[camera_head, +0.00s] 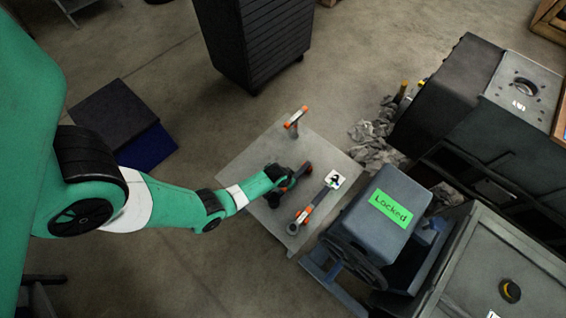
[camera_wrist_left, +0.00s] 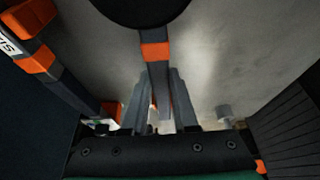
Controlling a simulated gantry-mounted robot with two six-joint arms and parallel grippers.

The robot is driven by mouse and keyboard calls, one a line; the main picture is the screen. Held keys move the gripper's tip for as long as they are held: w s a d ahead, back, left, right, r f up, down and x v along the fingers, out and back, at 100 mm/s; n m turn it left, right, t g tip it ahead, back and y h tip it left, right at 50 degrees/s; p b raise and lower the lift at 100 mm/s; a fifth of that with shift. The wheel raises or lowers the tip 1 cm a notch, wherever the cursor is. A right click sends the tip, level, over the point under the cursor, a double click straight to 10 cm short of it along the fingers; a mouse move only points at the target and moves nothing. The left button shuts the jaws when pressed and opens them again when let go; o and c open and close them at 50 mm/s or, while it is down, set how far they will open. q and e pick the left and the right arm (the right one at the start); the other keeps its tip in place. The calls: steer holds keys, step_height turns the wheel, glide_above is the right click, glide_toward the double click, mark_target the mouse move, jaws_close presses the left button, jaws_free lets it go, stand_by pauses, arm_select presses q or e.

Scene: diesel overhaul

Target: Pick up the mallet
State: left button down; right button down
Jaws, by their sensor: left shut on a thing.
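The mallet (camera_head: 273,199) lies over the grey work table (camera_head: 245,165), its dark round head toward the table's front and an orange-marked end toward the right. In the left wrist view its grey handle with an orange band (camera_wrist_left: 156,50) runs between my fingers, and the black head fills the top edge. My left gripper (camera_head: 287,180) is shut on the handle; it also shows in the left wrist view (camera_wrist_left: 157,100). I cannot tell whether the mallet touches the table. My right gripper is not in view.
A long grey tool with orange bands (camera_head: 304,213) lies to the right of the mallet. Another orange-topped tool (camera_head: 296,119) is at the table's back. A grey machine with a green "Locked" label (camera_head: 391,210) stands close at the right. A dark cabinet (camera_head: 255,40) stands behind.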

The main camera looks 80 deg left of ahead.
arm_select(q)
steer(key=shift+r, duration=0.15)
steer(key=shift+r+p, duration=0.3)
steer(key=shift+r, duration=0.05)
step_height(320, 180, up, 3)
steer(key=shift+f+p, duration=0.1)
steer(key=shift+p, duration=0.75)
steer(key=s+d+r+p, duration=0.8)
steer(key=d+r+p, duration=0.1)
steer(key=d+p, duration=0.1)
steer(key=shift+d+r, duration=0.15)
steer(key=shift+d, duration=0.65)
steer(key=c, duration=1.4)
jaws_free()
jaws_close()
